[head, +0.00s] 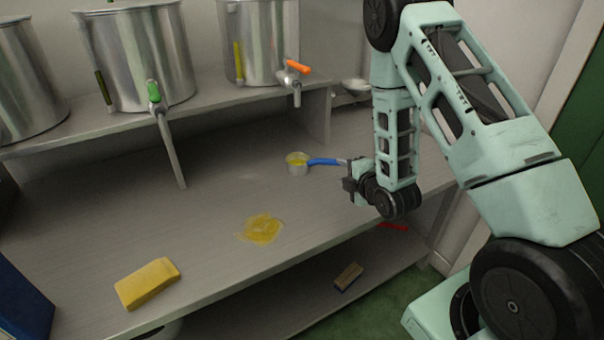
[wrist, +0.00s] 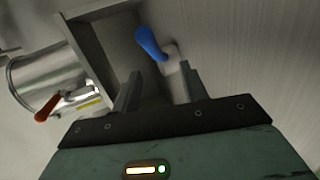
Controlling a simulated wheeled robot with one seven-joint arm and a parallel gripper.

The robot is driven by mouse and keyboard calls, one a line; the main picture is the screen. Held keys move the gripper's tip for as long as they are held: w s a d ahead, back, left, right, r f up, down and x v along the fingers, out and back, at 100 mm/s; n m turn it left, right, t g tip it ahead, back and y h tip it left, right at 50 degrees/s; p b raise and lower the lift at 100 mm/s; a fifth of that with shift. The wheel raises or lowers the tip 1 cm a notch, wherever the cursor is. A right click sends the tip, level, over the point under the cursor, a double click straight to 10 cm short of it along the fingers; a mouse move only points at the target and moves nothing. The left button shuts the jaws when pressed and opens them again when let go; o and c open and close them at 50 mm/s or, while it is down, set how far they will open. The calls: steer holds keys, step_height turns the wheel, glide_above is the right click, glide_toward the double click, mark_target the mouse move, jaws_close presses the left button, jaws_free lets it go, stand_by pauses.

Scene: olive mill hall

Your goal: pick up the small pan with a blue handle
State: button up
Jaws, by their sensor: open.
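The small pan (head: 297,162) stands upright on the grey bench and holds something yellow. Its blue handle (head: 324,161) points right, towards my gripper (head: 352,178). In the wrist view the blue handle (wrist: 148,42) shows just beyond the fingers of my gripper (wrist: 155,72), which are apart. The handle's near end looks close to the fingertips; I cannot tell whether it lies between them or touches them.
A yellow spill (head: 262,229) and a yellow sponge (head: 147,283) lie on the bench. Steel tanks with a green tap (head: 154,93) and an orange tap (head: 297,68) stand on the raised shelf behind. A brush (head: 348,276) lies on the lower shelf.

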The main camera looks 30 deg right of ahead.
mark_target(328, 163)
steer(key=x, duration=0.5)
steer(key=shift+r+x, duration=0.2)
steer(key=shift+x, duration=1.15)
steer(key=shift+r+x, duration=0.25)
steer(key=shift+x, duration=1.1)
steer(key=shift+w+a, duration=0.1)
steer(key=shift+a, duration=0.1)
jaws_close()
